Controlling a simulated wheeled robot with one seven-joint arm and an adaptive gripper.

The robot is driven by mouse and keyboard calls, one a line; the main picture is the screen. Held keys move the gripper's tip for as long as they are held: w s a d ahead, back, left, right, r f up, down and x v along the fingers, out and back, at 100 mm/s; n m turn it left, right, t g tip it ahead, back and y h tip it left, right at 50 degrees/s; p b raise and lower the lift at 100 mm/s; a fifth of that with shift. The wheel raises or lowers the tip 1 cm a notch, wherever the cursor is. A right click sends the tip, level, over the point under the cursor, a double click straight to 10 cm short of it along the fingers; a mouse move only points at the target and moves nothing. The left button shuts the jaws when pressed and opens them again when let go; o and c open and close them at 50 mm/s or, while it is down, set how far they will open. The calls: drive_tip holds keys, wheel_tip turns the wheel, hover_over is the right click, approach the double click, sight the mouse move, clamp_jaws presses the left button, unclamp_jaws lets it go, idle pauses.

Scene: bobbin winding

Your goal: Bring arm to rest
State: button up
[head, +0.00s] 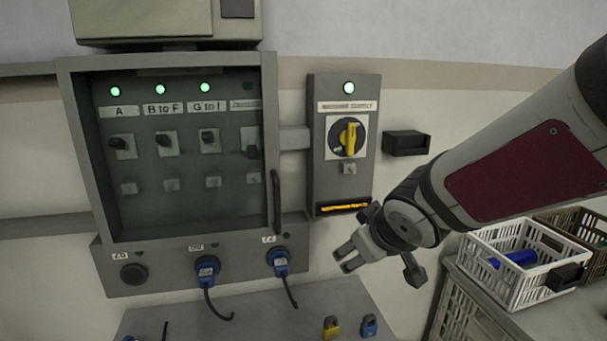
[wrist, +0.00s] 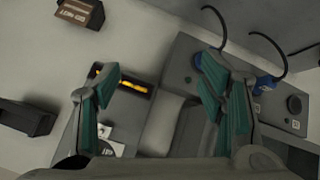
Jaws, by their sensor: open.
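My gripper (head: 344,259) is at the centre right of the head view, in front of the wall. It sits just below and slightly right of the supply box (head: 318,150), with its fingers pointing left. In the wrist view my gripper (wrist: 158,82) shows its two green-padded fingers wide apart with nothing between them. My arm comes in from the upper right of the head view. Behind the fingers, the wrist view shows the box's yellow-lit slot (wrist: 134,88) and part of the grey panel.
A grey cabinet (head: 74,150) with several switches is at left, with blue plugs (head: 207,270) below. The supply box carries a yellow rotary handle (head: 350,138). Two padlocks (head: 331,327) lie on the lower ledge. A white crate (head: 490,268) stands under my arm at right.

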drive_tip(key=s+d+r+m+g+h+p, duration=0.2)
drive_tip(key=s+d+r+m, duration=0.35)
drive_tip(key=s, duration=0.75)
drive_tip(key=s+d+r+m+g+y+p, duration=0.1)
drive_tip(key=s+d+r+g+p, duration=0.1)
drive_tip(key=s, duration=1.3)
drive_tip(key=shift+d+g+p, duration=0.3)
drive_tip(key=shift+d+p, duration=0.05)
drive_tip(key=shift+d, duration=0.1)
drive_tip(key=shift+r, duration=0.15)
